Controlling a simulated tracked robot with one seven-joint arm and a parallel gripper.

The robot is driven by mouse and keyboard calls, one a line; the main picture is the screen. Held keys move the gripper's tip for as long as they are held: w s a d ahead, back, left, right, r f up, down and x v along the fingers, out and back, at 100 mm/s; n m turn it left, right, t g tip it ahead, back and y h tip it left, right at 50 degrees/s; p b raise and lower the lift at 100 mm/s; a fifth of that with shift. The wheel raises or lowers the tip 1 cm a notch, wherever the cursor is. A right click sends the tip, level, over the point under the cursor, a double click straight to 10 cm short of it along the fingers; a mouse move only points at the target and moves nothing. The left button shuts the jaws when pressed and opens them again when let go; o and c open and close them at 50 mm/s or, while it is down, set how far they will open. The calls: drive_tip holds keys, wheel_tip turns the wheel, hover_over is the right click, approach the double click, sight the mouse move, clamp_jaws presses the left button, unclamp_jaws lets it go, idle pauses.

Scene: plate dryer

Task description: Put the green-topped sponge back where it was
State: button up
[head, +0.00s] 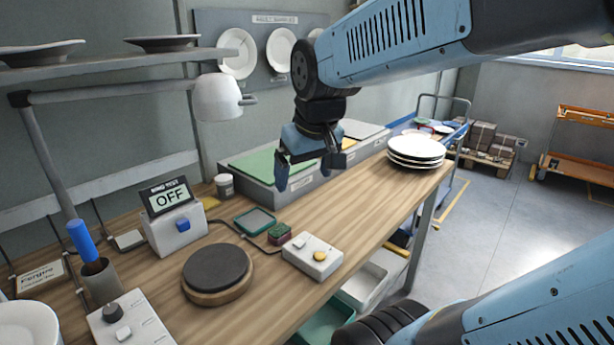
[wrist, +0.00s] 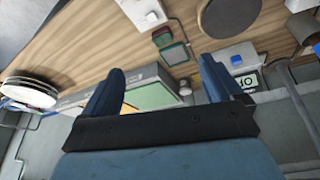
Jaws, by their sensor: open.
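A small green-topped sponge (head: 279,234) with dark reddish sides sits on the wooden bench. It lies right beside a shallow dark-rimmed green tray (head: 255,221), between that tray and a white button box. I cannot tell whether sponge and tray touch. My gripper (head: 309,175) is open and empty, high above the bench, over the grey bins behind the sponge. In the wrist view my gripper's fingers (wrist: 161,72) are spread apart with nothing between them. The sponge (wrist: 161,37) and the tray (wrist: 174,53) show beyond the fingertips.
The white button box (head: 313,255) stands right of the sponge. A dark round turntable (head: 217,273) is in front of the tray. A display reading OFF (head: 167,196) stands left. Stacked white plates (head: 416,150) are at the far right end. Grey bins (head: 265,170) line the back.

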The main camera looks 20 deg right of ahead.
drive_tip(key=shift+m+t, duration=0.5)
drive_tip(key=shift+t, duration=0.1)
drive_tip(key=shift+s+r, duration=0.2)
drive_tip(key=shift+s, duration=0.7)
drive_tip(key=shift+s+r, duration=0.25)
drive_tip(key=shift+s, duration=0.7)
drive_tip(key=shift+s+r, duration=0.2)
drive_tip(key=shift+s, duration=0.7)
